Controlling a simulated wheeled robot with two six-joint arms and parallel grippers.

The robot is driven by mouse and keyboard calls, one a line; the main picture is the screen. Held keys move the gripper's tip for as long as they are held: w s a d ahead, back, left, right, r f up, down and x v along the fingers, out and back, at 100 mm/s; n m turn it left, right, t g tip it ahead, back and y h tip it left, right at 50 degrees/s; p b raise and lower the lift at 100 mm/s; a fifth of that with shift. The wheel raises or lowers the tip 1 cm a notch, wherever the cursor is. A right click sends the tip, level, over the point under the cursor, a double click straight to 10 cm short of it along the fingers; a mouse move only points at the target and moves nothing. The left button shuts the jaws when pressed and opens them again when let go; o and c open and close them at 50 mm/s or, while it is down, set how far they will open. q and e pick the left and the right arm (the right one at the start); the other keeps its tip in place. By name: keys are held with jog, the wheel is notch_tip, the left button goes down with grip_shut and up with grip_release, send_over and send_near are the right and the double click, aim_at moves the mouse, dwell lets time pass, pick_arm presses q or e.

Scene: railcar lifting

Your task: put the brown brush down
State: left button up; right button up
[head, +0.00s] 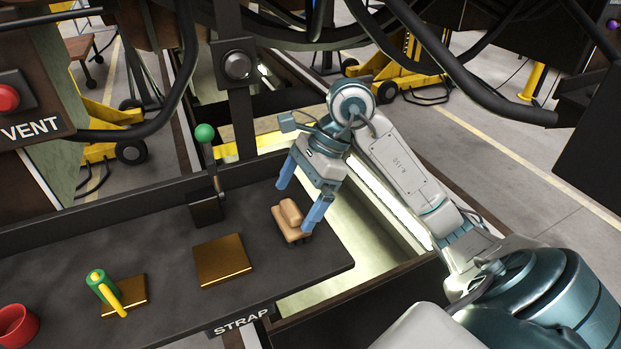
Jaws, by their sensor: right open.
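The brown brush (290,217) sits at the right end of the dark bench top (180,255), with its tan block and raised grip facing up. My right gripper (302,207) is directly above and around it, pointing down. Its two blue fingers are spread apart, one toward the far left of the brush and one by its right side. Whether a finger touches the brush cannot be told. My left gripper is not in view.
A brass plate (222,260) lies left of the brush. A green and yellow tool (104,290) rests on another plate (135,296). A red cup (14,324) stands at far left. A green-knobbed lever (205,133) rises at the bench's back. Black cables hang above.

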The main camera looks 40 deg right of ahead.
jog(key=v, duration=0.5)
jog(key=shift+d+r+b, duration=0.15)
jog(key=shift+r+b, duration=0.15)
jog(key=shift+r, duration=0.05)
